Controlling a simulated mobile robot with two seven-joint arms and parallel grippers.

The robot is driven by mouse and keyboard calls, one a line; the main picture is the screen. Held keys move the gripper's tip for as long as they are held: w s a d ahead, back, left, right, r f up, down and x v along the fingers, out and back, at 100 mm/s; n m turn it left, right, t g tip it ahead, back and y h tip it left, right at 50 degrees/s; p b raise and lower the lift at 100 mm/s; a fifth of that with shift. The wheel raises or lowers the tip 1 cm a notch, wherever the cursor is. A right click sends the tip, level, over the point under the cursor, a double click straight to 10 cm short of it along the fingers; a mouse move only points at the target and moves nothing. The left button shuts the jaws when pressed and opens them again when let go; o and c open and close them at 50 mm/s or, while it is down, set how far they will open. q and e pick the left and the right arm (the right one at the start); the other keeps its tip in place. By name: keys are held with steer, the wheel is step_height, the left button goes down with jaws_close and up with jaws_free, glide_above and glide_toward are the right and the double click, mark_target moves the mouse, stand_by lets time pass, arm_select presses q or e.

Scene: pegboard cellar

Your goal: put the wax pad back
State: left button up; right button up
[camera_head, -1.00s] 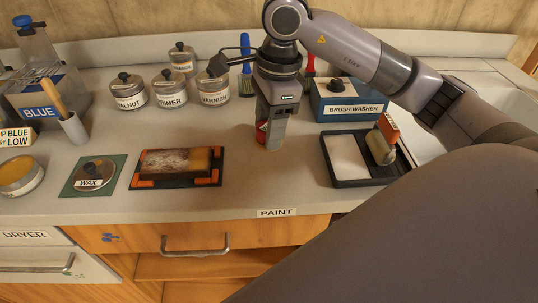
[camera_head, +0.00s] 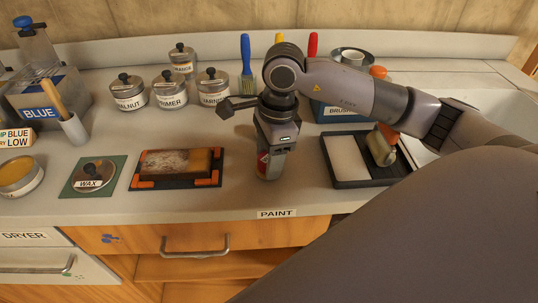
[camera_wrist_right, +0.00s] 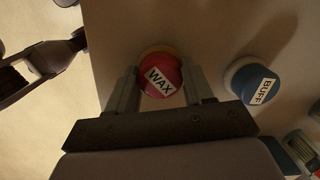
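The wax pad is a red round-topped pad labelled WAX with a yellow lower part. In the right wrist view the wax pad (camera_wrist_right: 160,76) sits between the two fingers of my right gripper (camera_wrist_right: 160,85), which look closed on its sides. In the head view my right gripper (camera_head: 270,176) points down over the counter, and a red bit of the wax pad (camera_head: 262,162) shows at its fingers. I cannot tell whether the pad touches the counter. A tin labelled WAX (camera_head: 94,174) stands on a green mat (camera_head: 70,187) at the left.
A blue BUFF pad (camera_wrist_right: 252,82) stands beside the wax pad in the wrist view. A brown block lies on an orange-cornered dark mat (camera_head: 139,184). A black tray (camera_head: 352,183) is at the right; labelled jars (camera_head: 170,92) stand behind. Counter between mat and gripper is clear.

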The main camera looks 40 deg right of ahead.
steer(key=o, duration=0.4)
steer(key=shift+c, duration=0.2)
steer(key=shift+r, duration=0.1)
step_height(320, 180, up, 12)
steer(key=d, duration=0.1)
steer(key=shift+s+d, duration=0.15)
steer(key=shift+s, duration=0.2)
